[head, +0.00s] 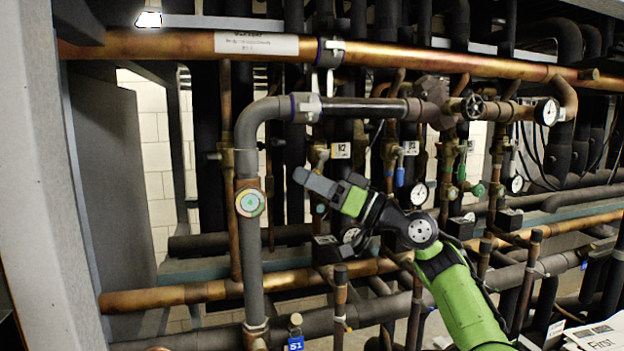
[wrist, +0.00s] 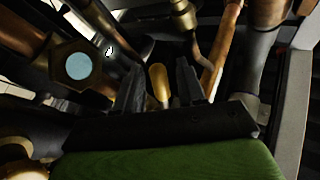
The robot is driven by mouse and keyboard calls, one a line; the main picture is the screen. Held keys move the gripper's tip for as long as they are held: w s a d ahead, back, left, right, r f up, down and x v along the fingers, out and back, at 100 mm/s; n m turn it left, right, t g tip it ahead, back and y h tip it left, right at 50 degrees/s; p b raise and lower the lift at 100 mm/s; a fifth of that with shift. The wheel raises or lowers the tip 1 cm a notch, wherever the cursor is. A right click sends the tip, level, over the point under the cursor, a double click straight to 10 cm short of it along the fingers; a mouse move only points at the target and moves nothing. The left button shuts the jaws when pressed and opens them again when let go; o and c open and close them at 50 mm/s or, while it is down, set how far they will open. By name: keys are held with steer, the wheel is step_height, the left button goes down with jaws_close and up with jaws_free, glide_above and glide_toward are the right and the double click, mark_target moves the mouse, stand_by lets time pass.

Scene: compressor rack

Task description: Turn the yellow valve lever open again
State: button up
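The yellow valve lever (wrist: 158,82) shows in the wrist view as a rounded, elongated piece in the gap between my two fingers. Dark gaps show on both sides of it, so neither finger appears to touch it. My gripper (wrist: 160,80) is open around or just short of the lever; the depth is unclear. In the head view my gripper (head: 303,178) points left and slightly up in front of the pipes, right of the thick grey vertical pipe. A small yellow part (head: 320,155) shows just above it there; I cannot tell whether it is the same lever.
A grey insulated pipe (head: 249,130) stands left of my gripper, with a round gauge (head: 250,202) on it. A copper pipe (head: 190,45) crosses above. More valves, including a blue-handled one (head: 400,175), and gauges crowd the right. Free room is narrow.

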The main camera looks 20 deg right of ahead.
jaws_close()
steer(key=shift+p, duration=0.3)
